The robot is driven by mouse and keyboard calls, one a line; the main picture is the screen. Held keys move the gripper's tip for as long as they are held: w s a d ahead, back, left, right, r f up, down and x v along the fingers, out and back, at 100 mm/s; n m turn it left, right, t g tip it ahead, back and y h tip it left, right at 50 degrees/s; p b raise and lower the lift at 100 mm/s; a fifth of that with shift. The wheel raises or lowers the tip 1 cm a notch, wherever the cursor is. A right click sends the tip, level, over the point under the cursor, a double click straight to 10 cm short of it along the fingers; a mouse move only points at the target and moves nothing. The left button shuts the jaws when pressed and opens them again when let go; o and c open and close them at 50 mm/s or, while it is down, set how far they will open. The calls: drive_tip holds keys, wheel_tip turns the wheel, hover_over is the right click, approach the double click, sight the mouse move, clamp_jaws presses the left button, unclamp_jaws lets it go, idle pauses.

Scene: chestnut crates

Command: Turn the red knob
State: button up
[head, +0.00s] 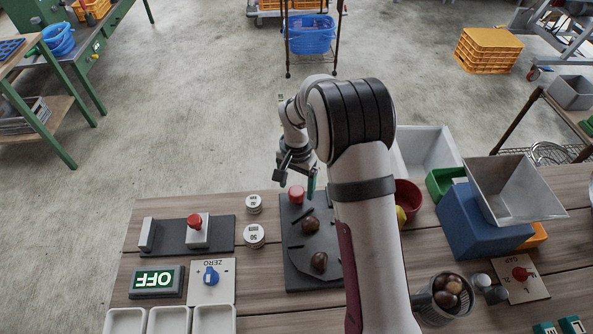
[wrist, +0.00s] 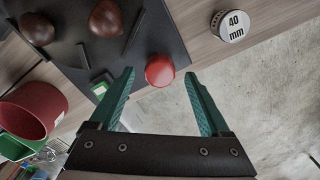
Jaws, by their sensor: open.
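A red knob (head: 521,273) sits on a pale panel marked GAP at the right end of the table. A second red round top (head: 296,194) is at the far edge of the dark board. It also shows in the wrist view (wrist: 160,70), between and just beyond my fingertips. A third red top (head: 194,221) stands on a light block at the left. My gripper (head: 311,181) is open and empty above the far edge of the dark board, its green fingers clear in the wrist view (wrist: 160,78). My arm hides part of the table.
Chestnuts (head: 311,225) and raised bars lie on the dark board (head: 300,278). A ZERO panel with a blue knob (head: 211,275) and an OFF display (head: 155,281) are at left. A metal hopper (head: 515,187) on a blue block (head: 478,225) stands behind the GAP panel.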

sight(296, 191)
wheel_tip(296, 191, up, 15)
drive_tip(key=shift+f, duration=0.1)
drive_tip(key=s+d+r+n+y, duration=0.1)
drive_tip(key=s+d, duration=0.1)
drive_tip(key=s, duration=2.9)
drive_tip(key=shift+s+r+y, duration=0.2)
drive_tip(key=shift+s+y, duration=0.05)
drive_tip(key=shift+y, duration=0.15)
